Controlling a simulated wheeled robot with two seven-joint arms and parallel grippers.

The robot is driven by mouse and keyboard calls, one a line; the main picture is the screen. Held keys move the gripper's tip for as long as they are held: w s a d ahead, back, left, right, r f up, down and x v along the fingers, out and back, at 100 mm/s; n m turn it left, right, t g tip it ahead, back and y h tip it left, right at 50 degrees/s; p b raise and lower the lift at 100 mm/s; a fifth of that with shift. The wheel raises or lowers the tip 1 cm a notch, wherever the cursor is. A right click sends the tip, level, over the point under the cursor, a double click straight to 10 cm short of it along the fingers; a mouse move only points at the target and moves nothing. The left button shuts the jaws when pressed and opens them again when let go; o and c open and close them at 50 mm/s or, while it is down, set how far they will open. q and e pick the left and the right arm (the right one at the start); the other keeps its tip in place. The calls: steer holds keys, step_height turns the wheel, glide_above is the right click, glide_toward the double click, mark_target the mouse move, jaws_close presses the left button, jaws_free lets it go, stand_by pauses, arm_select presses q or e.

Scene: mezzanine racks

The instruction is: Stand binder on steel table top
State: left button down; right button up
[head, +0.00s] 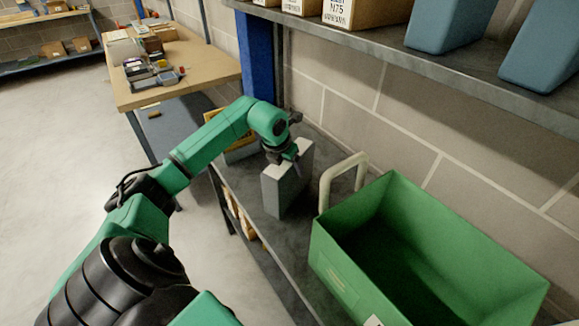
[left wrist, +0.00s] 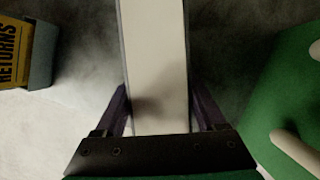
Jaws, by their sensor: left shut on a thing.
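The grey binder (head: 284,185) with a white page edge is upright over the dark steel table top (head: 265,228). Its lower end is at or very near the surface; I cannot tell if it touches. My left gripper (head: 284,153) reaches in from the left and is shut on the upper part of the binder. In the left wrist view the binder (left wrist: 157,60) runs between the two dark fingers of the gripper (left wrist: 162,108). My right gripper is not in view.
A green bin (head: 340,262) stands right of the binder, with a cream handle-shaped loop (head: 342,180) between them. A yellow-labelled box (left wrist: 14,52) is on the other side. A shelf (head: 470,85) with blue bins hangs above. A wooden table (head: 195,65) stands behind.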

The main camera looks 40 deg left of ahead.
arm_select(q)
steer(key=shift+w+f, duration=0.1)
steer(key=shift+f, duration=0.45)
jaws_free()
steer(key=b+v, duration=0.2)
steer(key=v, duration=1)
steer(key=shift+r, duration=0.1)
